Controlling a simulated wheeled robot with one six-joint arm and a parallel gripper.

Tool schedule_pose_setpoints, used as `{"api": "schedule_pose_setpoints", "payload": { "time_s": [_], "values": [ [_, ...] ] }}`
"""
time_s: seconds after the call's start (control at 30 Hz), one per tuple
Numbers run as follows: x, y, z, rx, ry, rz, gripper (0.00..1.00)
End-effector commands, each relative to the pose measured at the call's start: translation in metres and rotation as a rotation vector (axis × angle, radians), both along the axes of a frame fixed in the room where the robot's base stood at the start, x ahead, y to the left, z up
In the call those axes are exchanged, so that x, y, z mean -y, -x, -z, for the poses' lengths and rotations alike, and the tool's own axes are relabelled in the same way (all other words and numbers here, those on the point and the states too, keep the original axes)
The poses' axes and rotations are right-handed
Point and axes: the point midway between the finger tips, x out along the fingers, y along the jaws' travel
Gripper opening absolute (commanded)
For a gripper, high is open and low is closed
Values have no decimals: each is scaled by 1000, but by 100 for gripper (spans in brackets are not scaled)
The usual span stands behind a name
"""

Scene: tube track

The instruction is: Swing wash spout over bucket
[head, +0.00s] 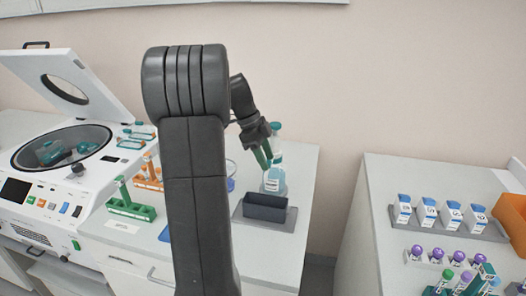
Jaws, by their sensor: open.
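A clear wash bottle (274,180) with a white label and a teal top stands on the left bench, near its right edge. Its spout cannot be made out clearly beside my gripper. A dark grey open box (264,209), the likely bucket, sits on a grey mat just in front of the bottle. My gripper (263,158) has green fingers pointing down at the bottle's upper left side. It is open and holds nothing that I can see. Whether the fingers touch the bottle or spout cannot be told.
A centrifuge (35,203) with its lid up stands at the left. A green rack (131,208) and an orange rack (148,181) hold tubes. The right bench holds a tray of white bottles (428,213) and purple-capped tubes (437,254). A gap separates the benches.

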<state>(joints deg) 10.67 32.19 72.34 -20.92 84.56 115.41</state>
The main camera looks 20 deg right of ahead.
Motion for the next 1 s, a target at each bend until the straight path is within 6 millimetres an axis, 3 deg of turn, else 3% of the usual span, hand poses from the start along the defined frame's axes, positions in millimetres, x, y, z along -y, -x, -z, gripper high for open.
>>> {"api": "schedule_pose_setpoints", "payload": {
  "time_s": [0.17, 0.6, 0.8, 1.0],
  "values": [
    [-6, -5, -17, 3, 1, -2, 45],
    [-37, -24, -105, 4, 0, -2, 45],
    [-43, -28, -123, 2, 0, -2, 45],
    [-45, -28, -127, 1, -1, -1, 45]
  ]
}}
